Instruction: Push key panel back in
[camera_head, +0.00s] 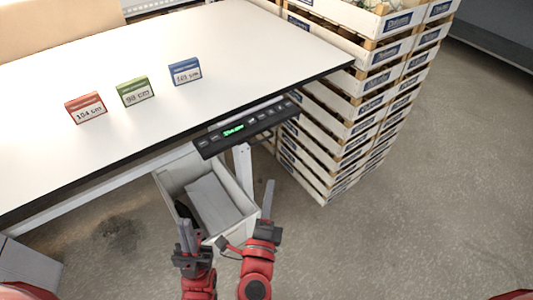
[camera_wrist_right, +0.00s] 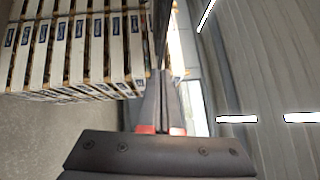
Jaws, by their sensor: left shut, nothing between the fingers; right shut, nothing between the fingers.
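The key panel (camera_head: 248,128) is a black strip with several buttons and a green lit display. In the head view it sticks out from under the front edge of the white table (camera_head: 215,48). My right gripper (camera_head: 268,187) is shut and empty, in front of and below the panel, apart from it in the picture. It also shows in the right wrist view (camera_wrist_right: 163,76), fingers together, with a dark edge beyond the tips that I cannot identify for sure. My left gripper (camera_head: 184,224) is shut and empty, lower and left of the panel.
A grey open bin (camera_head: 168,190) hangs or stands below the panel, close to both grippers. Red (camera_head: 86,107), green (camera_head: 135,91) and blue (camera_head: 185,72) signs stand on the table. Stacked crates (camera_head: 333,140) rise at the right. The floor at right is clear.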

